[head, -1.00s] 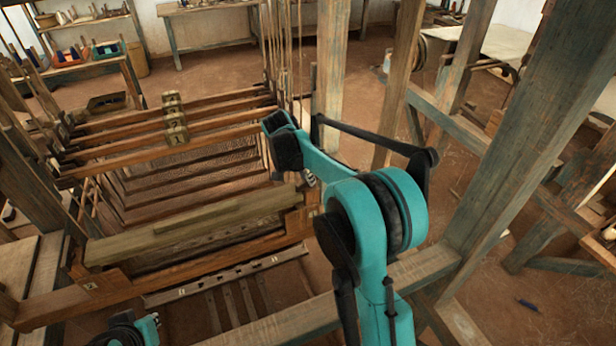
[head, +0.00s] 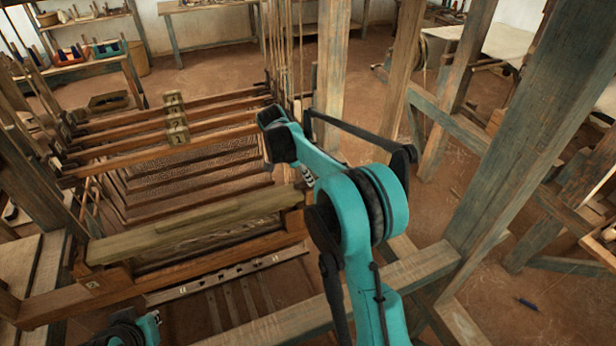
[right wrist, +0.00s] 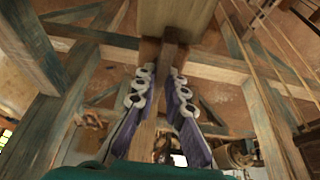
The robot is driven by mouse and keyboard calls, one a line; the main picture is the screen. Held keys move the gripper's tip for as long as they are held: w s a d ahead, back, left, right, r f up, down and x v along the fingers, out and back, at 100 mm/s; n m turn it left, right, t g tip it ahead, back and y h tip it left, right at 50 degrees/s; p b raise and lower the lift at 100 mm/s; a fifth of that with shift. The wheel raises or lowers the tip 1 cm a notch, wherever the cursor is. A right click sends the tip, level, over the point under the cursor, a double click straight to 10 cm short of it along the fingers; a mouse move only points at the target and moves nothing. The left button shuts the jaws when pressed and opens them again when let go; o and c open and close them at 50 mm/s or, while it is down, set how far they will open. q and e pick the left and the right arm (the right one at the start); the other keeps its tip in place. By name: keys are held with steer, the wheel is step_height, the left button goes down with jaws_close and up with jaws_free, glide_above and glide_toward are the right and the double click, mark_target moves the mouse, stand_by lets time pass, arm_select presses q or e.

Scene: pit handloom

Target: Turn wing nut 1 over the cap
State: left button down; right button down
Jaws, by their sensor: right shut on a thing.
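The cap (head: 190,228) is a long, pale greenish wooden bar along the loom's front beam in the head view. Its end also shows in the right wrist view (right wrist: 185,14). My right gripper (right wrist: 162,72) is at the cap's right end, its purple-padded fingers shut on a dark brown piece, wing nut 1 (right wrist: 172,46), directly beside the cap end. The nut's exact shape is partly hidden by the fingers. In the head view my arm mostly hides the right gripper (head: 308,178) and the nut.
Numbered shafts (head: 125,148) lie behind the cap. A large slanting post (head: 540,110) stands right of my arm, and an upright post (head: 331,60) stands behind it. Cords hang left of that upright.

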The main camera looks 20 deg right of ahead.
steer(key=c, duration=1.6)
jaws_free()
steer(key=v, duration=1.2)
steer(key=shift+a, duration=0.1)
